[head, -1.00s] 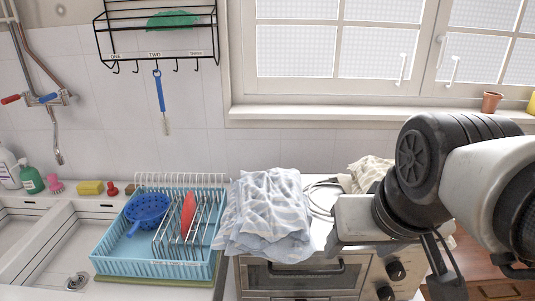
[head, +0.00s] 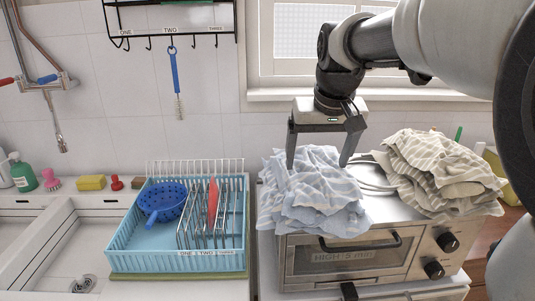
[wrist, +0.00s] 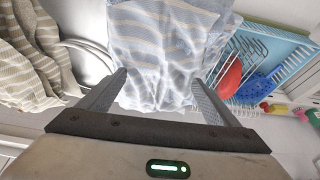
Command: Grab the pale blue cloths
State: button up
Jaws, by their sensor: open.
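The pale blue striped cloths (head: 312,190) lie in a crumpled pile on the left part of the toaster oven's top, draping over its front edge. In the wrist view the pale blue cloths (wrist: 165,50) fill the upper middle, between and beyond the fingers. My gripper (head: 318,162) is open and points down over the back of the pile, its fingers spread to either side. My gripper also shows in the wrist view (wrist: 158,80), with nothing held. Whether the fingertips touch the cloth is unclear.
A blue dish rack (head: 125,250) with a colander (head: 165,200) stands to the left. The tiled wall is close behind.

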jog(key=x, duration=0.8)
jog(key=shift+w+a+f+b, duration=0.15)
jog(key=shift+f+b, duration=0.15)
jog(key=shift+r, duration=0.1)
jog(key=c, duration=1.4)
jog(key=shift+o, duration=0.2)
